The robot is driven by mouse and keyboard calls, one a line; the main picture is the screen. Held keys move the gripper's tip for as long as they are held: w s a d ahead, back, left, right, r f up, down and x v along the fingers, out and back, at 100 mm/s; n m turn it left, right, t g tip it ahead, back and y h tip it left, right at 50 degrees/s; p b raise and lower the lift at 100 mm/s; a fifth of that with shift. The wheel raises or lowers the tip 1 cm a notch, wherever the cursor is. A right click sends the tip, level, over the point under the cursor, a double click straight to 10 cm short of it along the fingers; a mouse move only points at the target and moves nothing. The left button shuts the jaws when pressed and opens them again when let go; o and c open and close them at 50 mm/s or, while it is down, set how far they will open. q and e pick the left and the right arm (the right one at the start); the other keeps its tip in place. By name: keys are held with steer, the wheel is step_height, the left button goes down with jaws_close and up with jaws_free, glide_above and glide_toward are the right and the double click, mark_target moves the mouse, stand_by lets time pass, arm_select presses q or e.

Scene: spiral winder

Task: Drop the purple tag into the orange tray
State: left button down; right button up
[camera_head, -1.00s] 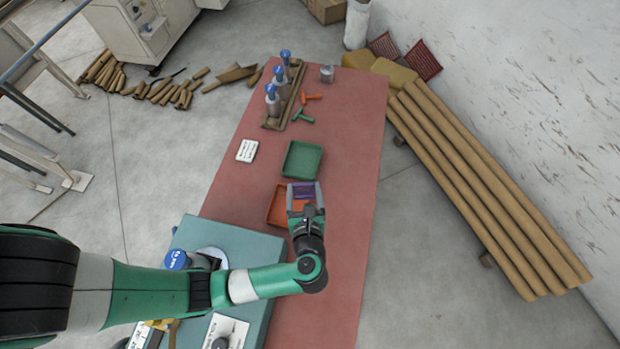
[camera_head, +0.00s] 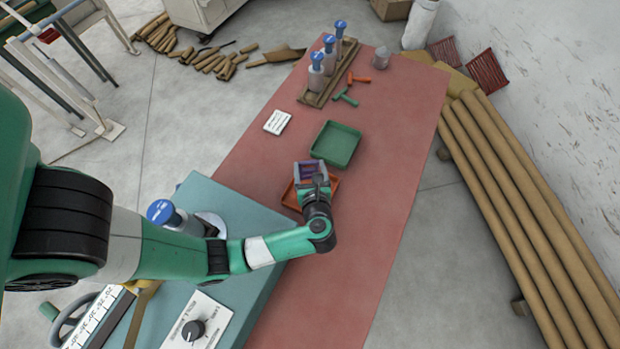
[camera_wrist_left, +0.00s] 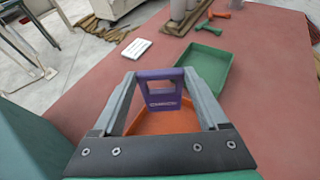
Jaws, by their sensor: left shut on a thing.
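The purple tag (camera_wrist_left: 160,92) is held between the fingertips of my left gripper (camera_head: 311,168); its lettering and rectangular hole show in the left wrist view. My left gripper is shut on it. The tag also shows as a small purple patch in the head view (camera_head: 308,170). The orange tray (camera_head: 290,196) lies on the red table below the gripper, partly hidden by it. In the left wrist view the tray (camera_wrist_left: 165,122) shows behind and under the tag. The tag appears above the tray; the exact height is hard to tell. My right gripper is not in view.
A green tray (camera_head: 336,144) lies just beyond the orange one. A white card (camera_head: 277,122), a rack of blue-topped bottles (camera_head: 325,80), and green (camera_head: 345,97) and orange (camera_head: 359,79) T-handled tools lie farther back. A teal machine (camera_head: 240,240) stands at the near left.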

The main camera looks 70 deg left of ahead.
arm_select(q)
step_height(320, 180, down, 4)
steer(key=shift+r+b, duration=0.1)
steer(key=shift+b, duration=1.1)
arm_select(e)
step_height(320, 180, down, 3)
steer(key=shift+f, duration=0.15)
arm_select(q)
jaws_free()
steer(key=shift+r, duration=0.1)
glide_toward(309, 169)
steer(key=p+v, duration=0.1)
steer(key=v, duration=0.3)
steer(key=shift+s, duration=0.1)
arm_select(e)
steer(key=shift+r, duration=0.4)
